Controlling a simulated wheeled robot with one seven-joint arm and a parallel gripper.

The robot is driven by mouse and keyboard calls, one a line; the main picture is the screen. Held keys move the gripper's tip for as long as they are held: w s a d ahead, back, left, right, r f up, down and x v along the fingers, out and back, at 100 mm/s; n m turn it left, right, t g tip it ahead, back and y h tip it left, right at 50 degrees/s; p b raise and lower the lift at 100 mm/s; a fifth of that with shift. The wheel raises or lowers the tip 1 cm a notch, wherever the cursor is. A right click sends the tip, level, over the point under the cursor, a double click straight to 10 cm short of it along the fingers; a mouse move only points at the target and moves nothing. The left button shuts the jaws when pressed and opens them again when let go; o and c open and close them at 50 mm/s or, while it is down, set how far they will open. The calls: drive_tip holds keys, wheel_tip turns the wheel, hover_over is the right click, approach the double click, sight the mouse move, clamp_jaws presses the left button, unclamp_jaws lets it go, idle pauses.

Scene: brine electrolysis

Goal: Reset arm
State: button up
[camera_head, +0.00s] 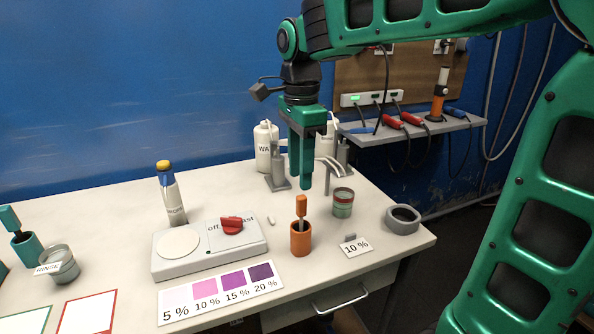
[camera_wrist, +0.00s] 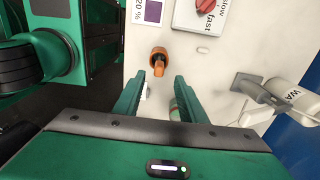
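My gripper (camera_head: 303,180) hangs pointing down above the right part of the white table (camera_head: 120,210), over the area of an orange holder (camera_head: 301,240) with an orange-handled tool (camera_head: 301,206) standing in it. In the wrist view my gripper (camera_wrist: 155,80) shows its two green fingers apart with nothing between them. The orange holder also shows in the wrist view (camera_wrist: 157,52), beyond the fingertips. My arm reaches in from the upper right of the head view.
A stirrer (camera_head: 210,250) with a red knob, a bottle (camera_head: 171,196), a greenish jar (camera_head: 342,203), a grey ring (camera_head: 402,219), a 10 % card (camera_head: 355,246) and a colour chart (camera_head: 222,293) stand around. Wash bottles (camera_head: 264,145) and a tool shelf (camera_head: 430,128) are behind.

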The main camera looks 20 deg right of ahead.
drive_tip(key=s+d+f+n, duration=0.5)
drive_tip(key=s+d, duration=0.3)
drive_tip(key=s, duration=0.3)
drive_tip(key=s+d+f+n, duration=0.6)
drive_tip(key=s+d, duration=0.3)
drive_tip(key=s, duration=0.3)
drive_tip(key=shift+s+d+f+n, duration=0.15)
drive_tip(key=shift+s+f+n, duration=0.15)
drive_tip(key=shift+f, duration=0.3)
